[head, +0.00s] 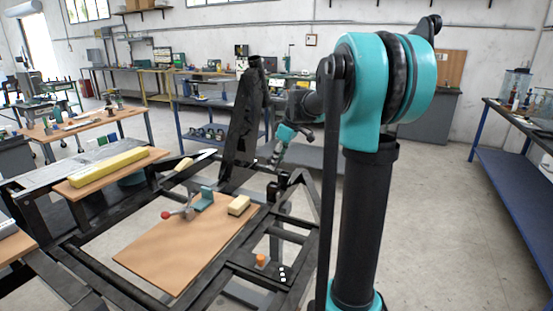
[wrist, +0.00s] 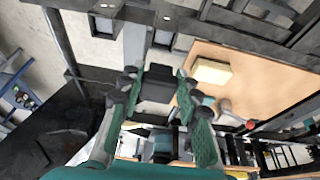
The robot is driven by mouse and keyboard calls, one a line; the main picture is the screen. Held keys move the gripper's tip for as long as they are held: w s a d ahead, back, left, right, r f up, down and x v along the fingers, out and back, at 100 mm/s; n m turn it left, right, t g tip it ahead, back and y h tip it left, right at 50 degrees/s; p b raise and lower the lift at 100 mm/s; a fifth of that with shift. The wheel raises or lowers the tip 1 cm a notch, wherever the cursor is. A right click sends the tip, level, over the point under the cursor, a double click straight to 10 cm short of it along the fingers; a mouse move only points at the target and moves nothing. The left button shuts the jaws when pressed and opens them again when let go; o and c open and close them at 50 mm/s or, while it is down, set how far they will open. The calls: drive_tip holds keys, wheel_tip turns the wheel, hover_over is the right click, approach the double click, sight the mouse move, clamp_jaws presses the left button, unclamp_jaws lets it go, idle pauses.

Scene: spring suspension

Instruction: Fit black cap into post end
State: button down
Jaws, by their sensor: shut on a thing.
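My gripper (wrist: 157,98) is shut on a small black block, the black cap (wrist: 156,84), between its two green-padded fingers in the wrist view. In the head view my gripper (head: 279,160) hangs down just above the black frame, right of the tall dark plate. A dark block (head: 284,179) shows just below the fingers there; I cannot tell whether it is the held cap or a post end. Square dark-rimmed frame parts (wrist: 164,38) lie beyond the cap in the wrist view. The cap's contact with any post is not clear.
A tan board (head: 165,250) on the black frame carries a red-knobbed clamp (head: 180,213) and a pale yellow block (head: 239,205). An orange piece (head: 260,260) sits on the frame's near plate. The tall dark plate (head: 242,125) rises close left of my gripper.

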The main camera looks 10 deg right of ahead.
drive_tip(key=shift+f, duration=2.85)
drive_tip(key=shift+f, duration=0.9)
drive_tip(key=c, duration=1)
unclamp_jaws()
drive_tip(key=v, duration=1.2)
drive_tip(key=shift+w, duration=0.1)
